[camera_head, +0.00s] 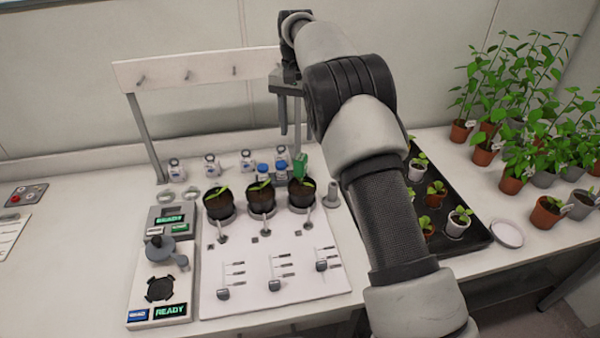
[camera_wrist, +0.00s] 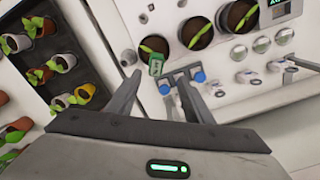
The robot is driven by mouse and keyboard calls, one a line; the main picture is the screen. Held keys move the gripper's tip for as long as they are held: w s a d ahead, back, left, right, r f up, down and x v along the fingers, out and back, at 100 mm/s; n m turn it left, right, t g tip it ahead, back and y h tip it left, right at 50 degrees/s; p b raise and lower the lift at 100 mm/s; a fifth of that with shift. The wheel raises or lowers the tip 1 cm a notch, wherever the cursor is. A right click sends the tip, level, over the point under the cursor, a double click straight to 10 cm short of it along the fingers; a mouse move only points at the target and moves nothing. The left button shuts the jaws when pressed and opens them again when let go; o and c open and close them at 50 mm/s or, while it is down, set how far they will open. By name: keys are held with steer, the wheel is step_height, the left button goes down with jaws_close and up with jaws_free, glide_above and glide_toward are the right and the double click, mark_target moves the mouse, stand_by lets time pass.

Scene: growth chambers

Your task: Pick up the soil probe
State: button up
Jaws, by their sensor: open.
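A small upright green piece (camera_head: 301,164), which looks like the soil probe's head, stands just behind the rightmost of three dark pots. It also shows in the wrist view (camera_wrist: 156,66) beyond and between my fingertips; its lower part is hidden. My gripper (camera_head: 290,128) points down above and slightly behind it, open and empty, with a visible gap to it. In the wrist view, the two fingers of my gripper (camera_wrist: 158,78) are spread apart.
Two blue-capped bottles (camera_head: 281,169) stand close beside the green piece. Dark seedling pots (camera_head: 261,201) line the white board (camera_head: 275,285). A peg rail (camera_head: 210,67) stands behind. A black seedling tray (camera_head: 470,240) is right of my arm. The bench at far left has free room.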

mark_target(301, 157)
step_height(301, 157, down, 8)
steer(key=shift+f, duration=0.1)
steer(key=f, duration=0.2)
steer(key=d+f, duration=0.1)
steer(key=f, duration=0.1)
steer(key=shift+w+f, duration=0.1)
steer(key=shift+f+p, duration=0.3)
steer(key=shift+f, duration=0.2)
jaws_close()
steer(key=shift+r, duration=0.1)
